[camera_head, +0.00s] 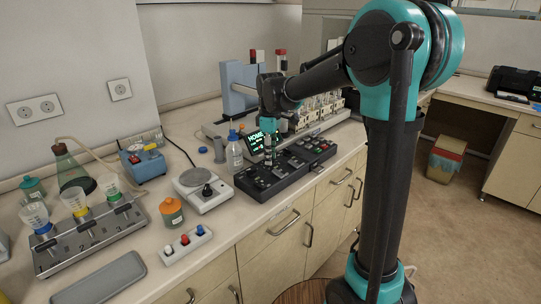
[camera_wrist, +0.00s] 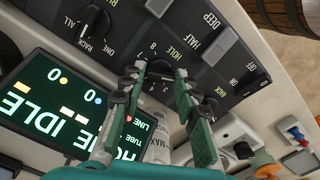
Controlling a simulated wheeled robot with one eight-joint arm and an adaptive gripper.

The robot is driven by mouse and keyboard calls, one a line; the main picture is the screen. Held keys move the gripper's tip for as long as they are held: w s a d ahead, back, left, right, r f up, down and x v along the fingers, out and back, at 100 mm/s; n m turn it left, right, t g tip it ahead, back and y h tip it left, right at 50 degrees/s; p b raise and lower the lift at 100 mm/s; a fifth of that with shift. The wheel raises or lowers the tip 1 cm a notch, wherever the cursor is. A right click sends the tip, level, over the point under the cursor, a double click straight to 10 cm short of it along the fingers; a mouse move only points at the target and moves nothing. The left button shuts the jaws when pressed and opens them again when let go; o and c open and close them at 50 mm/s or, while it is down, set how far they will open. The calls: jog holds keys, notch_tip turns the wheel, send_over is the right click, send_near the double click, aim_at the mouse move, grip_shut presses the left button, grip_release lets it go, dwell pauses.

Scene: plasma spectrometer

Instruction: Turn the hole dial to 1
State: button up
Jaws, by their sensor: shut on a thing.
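The hole dial (camera_wrist: 160,67) is a dark round knob on the black control panel (camera_wrist: 200,18), beside the green word HOLE and a ring of small white digits. My gripper (camera_wrist: 161,73) has its two green-padded fingers on either side of this knob and is shut on it. The fingers hide part of the digits, and I cannot tell which one the dial points to. In the head view my gripper (camera_head: 268,158) points down onto the black panel (camera_head: 262,190), and the dial is hidden there.
Another dial (camera_wrist: 95,25) marked RACK, ONE and ALL and a pale switch (camera_wrist: 222,46) sit close to the fingers. A lit screen (camera_wrist: 50,105) reads HOME IDLE. In the head view, a wash bottle (camera_head: 234,155) and a scale (camera_head: 203,190) stand to the left.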

jog(key=shift+n, duration=0.7)
jog(key=o, duration=0.9)
notch_tip(320, 180, up, 12)
